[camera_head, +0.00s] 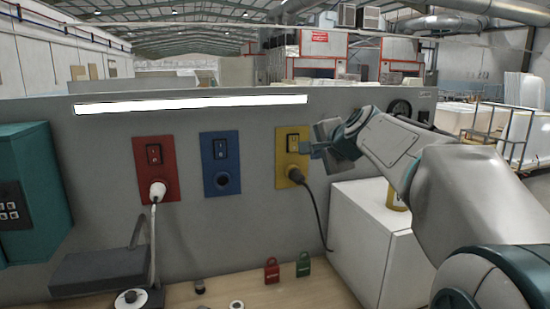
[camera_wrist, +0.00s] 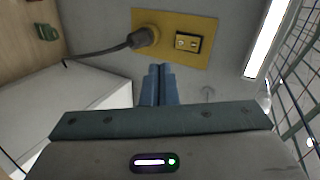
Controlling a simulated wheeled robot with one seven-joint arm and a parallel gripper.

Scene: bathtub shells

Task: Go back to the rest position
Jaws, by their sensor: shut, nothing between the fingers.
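My gripper (camera_head: 312,148) is raised in front of the grey panel (camera_head: 260,205), at the right edge of the yellow socket plate (camera_head: 282,143). In the wrist view my gripper (camera_wrist: 160,68) has its two blue fingers together, with nothing between them. I cannot tell whether the fingertips touch the plate.
A red plate (camera_head: 156,180) holds a white plug; a blue plate (camera_head: 221,180) has an empty socket. A white box (camera_head: 375,235) stands below my arm. Red (camera_head: 272,270) and green (camera_head: 304,264) padlocks are on the wooden table (camera_head: 260,296). A teal box (camera_head: 30,180) is at left.

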